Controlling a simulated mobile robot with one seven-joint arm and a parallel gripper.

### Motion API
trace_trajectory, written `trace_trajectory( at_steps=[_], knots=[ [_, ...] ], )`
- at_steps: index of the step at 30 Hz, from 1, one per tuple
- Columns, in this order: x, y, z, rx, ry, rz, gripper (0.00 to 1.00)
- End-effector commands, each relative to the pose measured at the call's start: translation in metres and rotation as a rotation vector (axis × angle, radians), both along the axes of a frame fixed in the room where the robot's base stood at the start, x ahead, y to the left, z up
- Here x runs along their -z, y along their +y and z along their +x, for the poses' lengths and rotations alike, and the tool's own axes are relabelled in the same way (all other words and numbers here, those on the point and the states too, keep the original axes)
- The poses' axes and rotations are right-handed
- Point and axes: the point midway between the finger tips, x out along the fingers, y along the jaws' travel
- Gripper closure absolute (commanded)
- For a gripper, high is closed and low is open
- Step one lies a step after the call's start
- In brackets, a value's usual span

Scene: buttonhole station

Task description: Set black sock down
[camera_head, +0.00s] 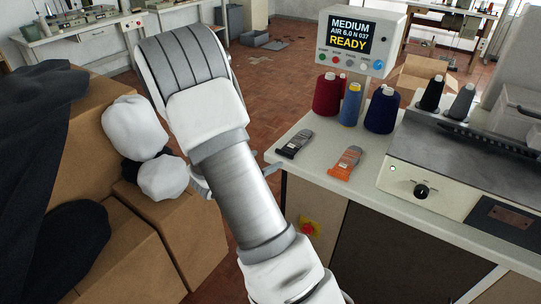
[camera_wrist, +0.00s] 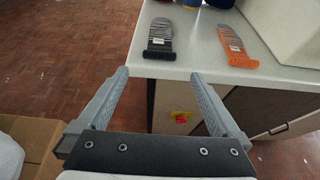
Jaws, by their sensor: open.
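The black sock (camera_head: 295,143) lies flat on the pale tabletop (camera_head: 312,185) near its left edge; its foot part looks grey and it has a pale label. In the wrist view the black sock (camera_wrist: 160,40) lies beyond the fingertips, with its dark end toward the table's near edge. My gripper (camera_wrist: 160,76) is open, with nothing between its fingers, and apart from the sock. In the head view my arm hides most of the gripper.
An orange and grey sock (camera_head: 345,162) lies right of the black one. Thread cones, red (camera_head: 327,94), blue (camera_head: 350,104) and navy (camera_head: 382,110), stand behind them. A display box (camera_head: 355,40) reads READY. Cardboard boxes (camera_head: 150,245) with white bundles (camera_head: 134,127) stand left.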

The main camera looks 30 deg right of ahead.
Motion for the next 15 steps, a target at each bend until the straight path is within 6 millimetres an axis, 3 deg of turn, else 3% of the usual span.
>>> trace_trajectory(
  at_steps=[4,7,15],
  knots=[
    [-0.011,0.005,-0.007,0.032,-0.030,0.019,0.00],
    [-0.031,0.005,-0.020,0.115,-0.103,0.069,0.00],
    [-0.095,0.019,-0.087,0.484,-0.419,0.337,0.00]
  ],
)
